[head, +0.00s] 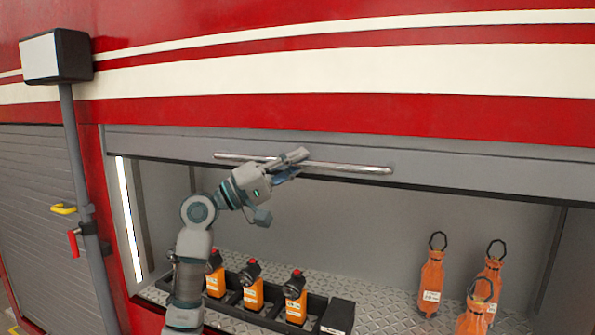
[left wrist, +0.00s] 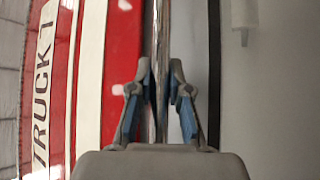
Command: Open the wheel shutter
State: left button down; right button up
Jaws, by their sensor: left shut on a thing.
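In the left wrist view the two fingers of my left gripper (left wrist: 160,88) press on the bar (left wrist: 161,40) from both sides. My right gripper is not in view.
Inside the compartment, a black tray (head: 240,311) holds several orange devices (head: 253,293). Orange bottle-like items (head: 431,282) stand at the right on the metal floor (head: 390,300). A grey pole (head: 80,190) with a box (head: 57,56) stands left.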

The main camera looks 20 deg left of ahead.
pick_arm(q)
jog(key=c, duration=1.1)
grip_release()
jog(key=shift+a, duration=0.15)
jog(key=v, duration=1.2)
jog(key=shift+w+f, duration=0.1)
